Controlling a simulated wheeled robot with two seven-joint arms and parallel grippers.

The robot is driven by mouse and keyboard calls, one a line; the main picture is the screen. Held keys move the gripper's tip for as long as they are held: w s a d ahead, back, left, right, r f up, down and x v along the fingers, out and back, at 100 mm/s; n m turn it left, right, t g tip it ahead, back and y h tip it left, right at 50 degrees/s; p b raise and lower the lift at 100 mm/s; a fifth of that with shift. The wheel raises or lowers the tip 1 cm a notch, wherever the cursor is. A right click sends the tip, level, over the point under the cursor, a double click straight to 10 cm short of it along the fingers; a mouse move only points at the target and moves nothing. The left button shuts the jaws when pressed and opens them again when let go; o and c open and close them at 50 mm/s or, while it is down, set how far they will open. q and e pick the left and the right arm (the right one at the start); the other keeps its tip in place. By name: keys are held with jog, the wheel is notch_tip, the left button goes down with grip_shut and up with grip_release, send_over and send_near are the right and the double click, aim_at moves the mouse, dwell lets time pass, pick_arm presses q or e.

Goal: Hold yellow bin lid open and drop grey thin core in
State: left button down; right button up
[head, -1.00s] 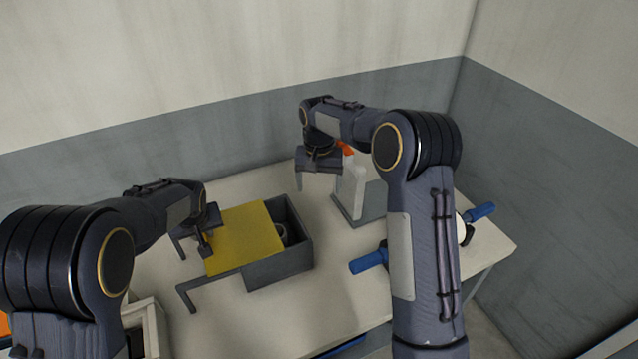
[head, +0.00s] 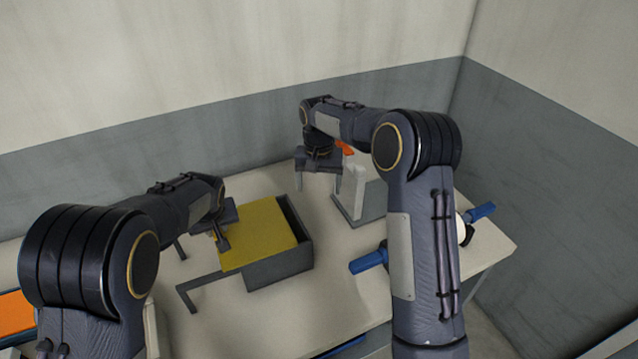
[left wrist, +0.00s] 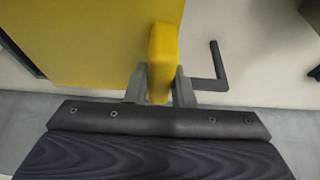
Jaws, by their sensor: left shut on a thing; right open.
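The grey bin (head: 280,270) stands on the table with its flat yellow lid (head: 255,232) over most of the top. A narrow dark gap shows along the bin's right side. My left gripper (head: 203,243) is at the lid's left edge; in the left wrist view it (left wrist: 160,88) is shut on the yellow handle (left wrist: 163,50) of the lid. My right gripper (head: 318,192) is open and empty, fingers down, above the table behind the bin. The grey thin core is not visible now.
A white bottle with an orange top (head: 355,185) stands in a grey holder (head: 362,216) right of my right gripper. Blue handles (head: 369,261) show on both sides of my right arm. A grey bracket (head: 190,290) juts left from the bin. An orange item (head: 15,312) is far left.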

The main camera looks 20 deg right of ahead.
pick_arm(q)
jog(key=shift+w+d+r, duration=0.1)
jog(key=shift+d, duration=1.4)
jog(key=c, duration=1.2)
grip_release()
jog(key=shift+a, duration=0.1)
jog(key=shift+o, duration=0.2)
jog(key=shift+s+r, duration=0.2)
jog(key=shift+r, duration=0.1)
jog(key=b+v, duration=0.2)
jog(key=v, duration=0.5)
